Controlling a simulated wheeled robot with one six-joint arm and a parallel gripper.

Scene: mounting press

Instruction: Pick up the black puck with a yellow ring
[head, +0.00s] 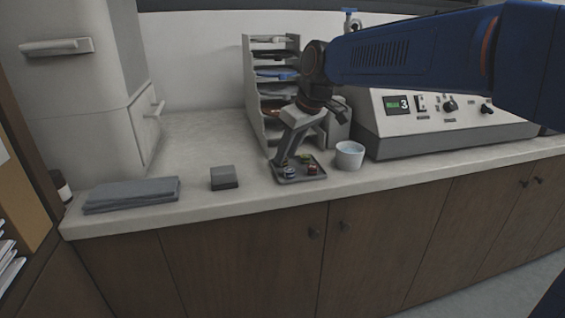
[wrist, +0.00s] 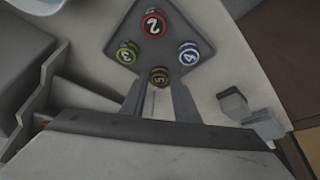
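In the head view my gripper (head: 281,162) points down at the left side of the tray (head: 300,179), and the yellow-ringed puck is not distinguishable there.
A white cup (head: 349,156) stands right of the tray. A shelf rack (head: 252,95) stands behind; a grey block (head: 224,178) lies left.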

